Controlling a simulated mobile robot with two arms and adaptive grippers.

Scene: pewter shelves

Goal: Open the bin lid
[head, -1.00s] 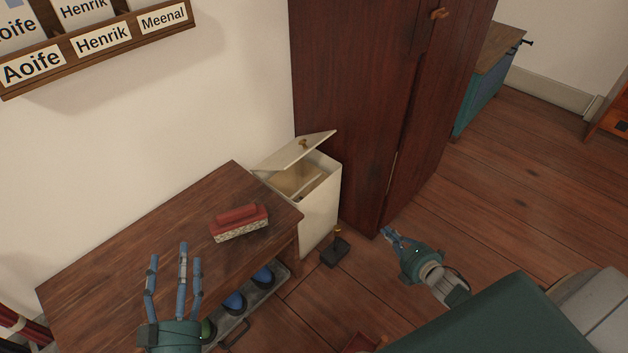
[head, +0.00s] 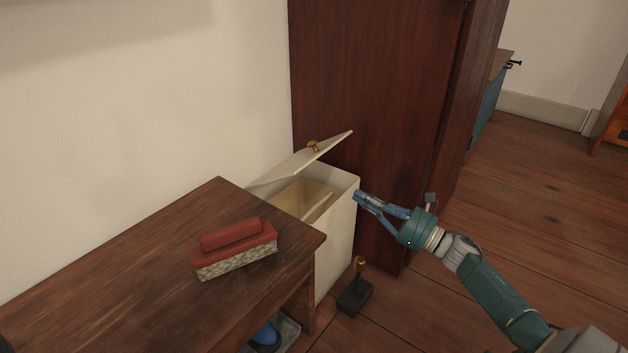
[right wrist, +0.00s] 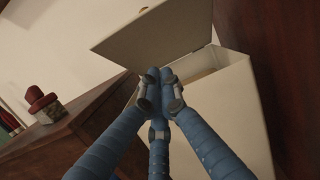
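The white bin (head: 337,235) stands between the wooden bench and the dark cabinet. Its lid (head: 290,168), with a brass knob (head: 313,146), is tilted up, partly open, and shows the pale inside. My right gripper (head: 360,198) is at the bin's right side, close to the top rim and below the lid's raised edge. In the right wrist view its blue fingers (right wrist: 158,88) are drawn together with nothing seen between them, and the lid (right wrist: 160,40) is just beyond the tips. I cannot tell whether they touch the bin. My left gripper is not in view.
A red-backed brush (head: 235,248) lies on the wooden bench (head: 130,270) at the left. A dark weight with a brass handle (head: 355,295) sits on the floor before the bin. The tall cabinet (head: 380,100) rises behind it. The floor at the right is open.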

